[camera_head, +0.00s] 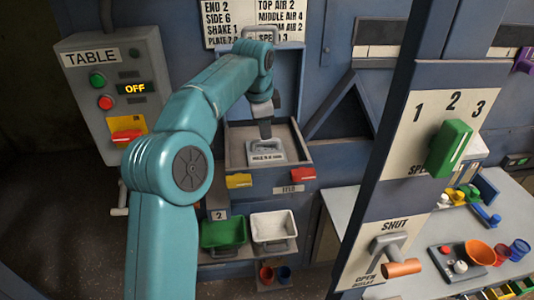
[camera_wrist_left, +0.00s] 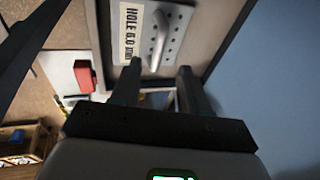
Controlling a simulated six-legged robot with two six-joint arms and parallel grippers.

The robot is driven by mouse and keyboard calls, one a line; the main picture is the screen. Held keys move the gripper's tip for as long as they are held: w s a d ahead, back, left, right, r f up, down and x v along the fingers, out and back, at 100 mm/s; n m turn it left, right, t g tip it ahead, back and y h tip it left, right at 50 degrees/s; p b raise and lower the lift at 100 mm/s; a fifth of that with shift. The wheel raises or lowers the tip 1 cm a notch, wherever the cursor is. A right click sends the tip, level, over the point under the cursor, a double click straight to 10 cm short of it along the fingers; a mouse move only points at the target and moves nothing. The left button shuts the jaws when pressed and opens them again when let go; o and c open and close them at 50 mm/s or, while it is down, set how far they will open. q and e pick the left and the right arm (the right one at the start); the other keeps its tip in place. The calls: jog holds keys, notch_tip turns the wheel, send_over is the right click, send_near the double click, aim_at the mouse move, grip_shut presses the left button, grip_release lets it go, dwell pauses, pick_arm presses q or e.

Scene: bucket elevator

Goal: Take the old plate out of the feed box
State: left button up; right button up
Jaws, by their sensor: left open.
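The feed box (camera_head: 236,152) is an open-topped grey box below the blue wall panel in the head view. The old plate (camera_head: 264,157) lies inside it, grey with a white label. In the left wrist view the plate (camera_wrist_left: 178,45) shows several holes, a bar handle and a label reading HOLE 6.0. My left gripper (camera_head: 265,132) is over the plate, and partly hides it in the head view. Its two fingers (camera_wrist_left: 160,78) are apart with nothing between them, close to the handle. I cannot tell whether they touch the plate. My right gripper is not in view.
Yellow (camera_head: 239,181) and red (camera_head: 303,175) clamps sit at the box's front. Green (camera_head: 223,232) and white (camera_head: 273,226) trays stand below. The TABLE control box (camera_head: 118,90) reads OFF at left. A blue post with a speed panel (camera_head: 440,125) stands at right.

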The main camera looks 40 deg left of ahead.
aim_at(265, 142)
pick_arm(q)
jog(key=shift+a+f, duration=0.1)
jog(key=shift+f, duration=0.15)
jog(key=shift+s+d, duration=0.25)
jog(key=shift+s, duration=0.1)
jog(key=x, duration=0.5)
jog(key=shift+w+a+f, duration=0.1)
jog(key=shift+w+a, duration=0.25)
jog(key=shift+a, duration=0.1)
jog(key=shift+s+d+r, duration=0.4)
jog(key=shift+s+d, duration=0.1)
jog(key=shift+s, duration=0.05)
jog(key=shift+c, duration=0.3)
jog(key=c, duration=0.5)
jog(key=shift+w+a+f, duration=0.25)
jog(key=shift+w, duration=0.05)
grip_shut()
jog(key=shift+s+d, duration=0.15)
jog(key=shift+f, duration=0.15)
